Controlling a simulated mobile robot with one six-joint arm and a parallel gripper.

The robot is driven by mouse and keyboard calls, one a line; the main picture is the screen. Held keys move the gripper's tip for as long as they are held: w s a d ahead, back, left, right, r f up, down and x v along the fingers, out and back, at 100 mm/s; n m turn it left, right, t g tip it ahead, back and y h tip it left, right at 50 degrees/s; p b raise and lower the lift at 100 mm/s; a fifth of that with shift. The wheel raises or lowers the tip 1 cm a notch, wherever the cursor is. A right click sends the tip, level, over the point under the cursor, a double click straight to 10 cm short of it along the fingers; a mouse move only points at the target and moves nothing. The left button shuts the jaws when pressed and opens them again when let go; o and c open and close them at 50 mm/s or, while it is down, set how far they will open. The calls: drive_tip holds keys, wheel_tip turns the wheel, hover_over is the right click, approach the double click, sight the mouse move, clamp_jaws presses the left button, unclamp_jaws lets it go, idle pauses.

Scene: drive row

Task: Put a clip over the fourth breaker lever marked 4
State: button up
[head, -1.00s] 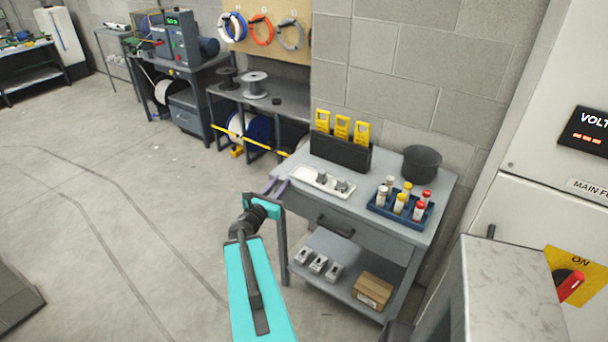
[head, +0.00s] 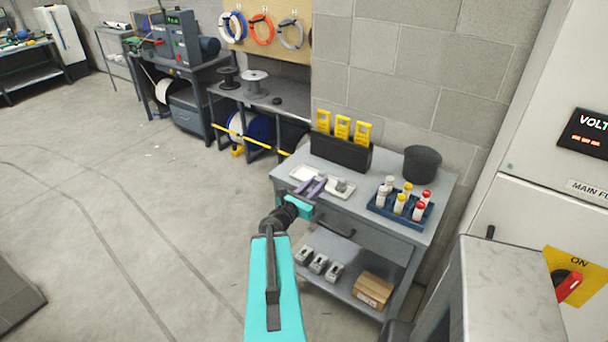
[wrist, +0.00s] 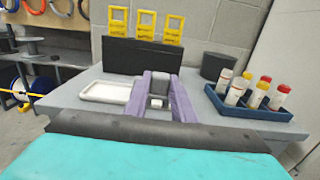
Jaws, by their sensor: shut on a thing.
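A shallow white tray (head: 303,172) lies on the grey bench top, with a small grey clip (head: 343,187) showing at its right end. My gripper (head: 316,184) reaches over the tray with its purple fingers just left of that clip. In the wrist view, my gripper (wrist: 158,100) is shut on a small grey piece (wrist: 156,87), which looks like a clip. I cannot tell whether it still touches the tray. The breaker levers and the mark 4 are not in view.
Behind the tray stands a black holder (head: 340,152) with three yellow items. A blue rack (head: 401,222) of capped bottles and a dark pot (head: 422,164) stand to the right. The lower shelf holds several grey parts and a cardboard box (head: 372,290). A tall cabinet (head: 535,130) stands at right.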

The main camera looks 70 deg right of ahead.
drive_tip(key=shift+w+d+f+b, duration=0.25)
drive_tip(key=shift+d+b, duration=0.05)
drive_tip(key=shift+b, duration=1.15)
drive_tip(key=w+d+b, duration=0.1)
drive_tip(key=b, duration=0.6)
drive_tip(key=shift+w+d, duration=0.1)
drive_tip(key=shift+d, duration=0.1)
drive_tip(key=b, duration=0.2)
drive_tip(key=w+d+b, duration=0.1)
drive_tip(key=b, duration=0.2)
drive_tip(key=shift+d+f+b, duration=0.15)
drive_tip(key=shift+d+b, duration=0.15)
drive_tip(key=shift+w+d+b, duration=0.3)
drive_tip(key=shift+w+b, duration=0.05)
drive_tip(key=shift+b, duration=0.85)
drive_tip(key=w+d, duration=0.1)
drive_tip(key=d, duration=0.1)
drive_tip(key=w+d+p, duration=0.1)
drive_tip(key=w+d, duration=0.2)
drive_tip(key=d, duration=0.1)
drive_tip(key=shift+w+d+f+p, duration=0.1)
drive_tip(key=shift+w+f+p, duration=0.05)
drive_tip(key=shift+w+p, duration=0.2)
drive_tip(key=shift+w+d+f, duration=0.1)
drive_tip(key=shift+w+d, duration=0.25)
drive_tip(key=shift+d, duration=0.05)
drive_tip(key=shift+d, duration=0.1)
